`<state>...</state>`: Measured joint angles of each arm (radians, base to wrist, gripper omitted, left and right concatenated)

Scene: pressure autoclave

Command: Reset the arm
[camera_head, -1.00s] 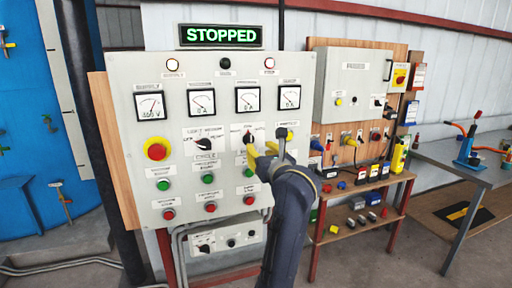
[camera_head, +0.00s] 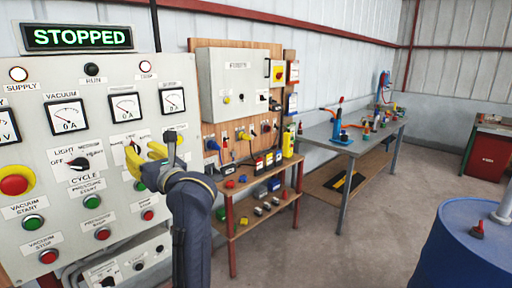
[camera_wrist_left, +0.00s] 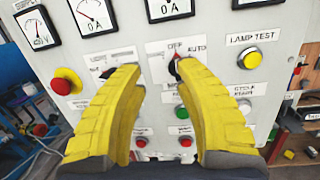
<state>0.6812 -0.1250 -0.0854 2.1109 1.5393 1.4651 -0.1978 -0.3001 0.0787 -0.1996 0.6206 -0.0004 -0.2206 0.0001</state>
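My left gripper (camera_head: 145,157) is in front of the grey control panel (camera_head: 45,120) in the head view, at the rotary selector near the panel's right side. In the left wrist view, its two yellow fingers (camera_wrist_left: 158,85) stand apart with nothing held between them. The selector knob (camera_wrist_left: 175,68), marked OFF and AUTO, shows in the gap beyond the fingertips, near the right finger. Whether a finger touches it, I cannot tell. The display (camera_head: 76,37) above the panel reads STOPPED in green. My right gripper is in no view.
Right of the panel are a smaller grey box (camera_head: 240,76) on a wooden board and a small bench (camera_head: 262,200) with several parts. A grey worktable (camera_head: 345,145) stands behind. A blue drum (camera_head: 455,250) is at front right. Open floor lies between the bench and drum.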

